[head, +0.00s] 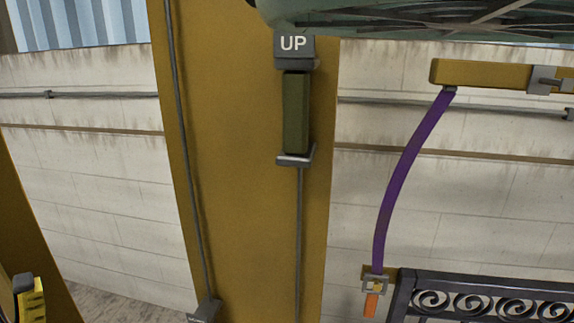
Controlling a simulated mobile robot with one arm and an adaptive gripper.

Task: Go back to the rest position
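My gripper cannot be made out in the head view. A wide yellow post (235,200) stands left of the middle. A dark grey box marked "UP" (294,45) is on its upper part. An olive-green block (296,114) sits directly below the box, above a small grey bracket (295,157). A purple strap (408,180) hangs in a curve from a yellow beam (485,74). Its lower end meets a metal buckle (375,284) with an orange tab (370,305) below it.
A dark scroll gate (490,300) shows at lower right, beside the buckle. A dark green latticed structure (430,15) crosses the top right. A yellow and black item (30,298) at lower left is cut off and unclear. A pale block wall (80,190) stands behind.

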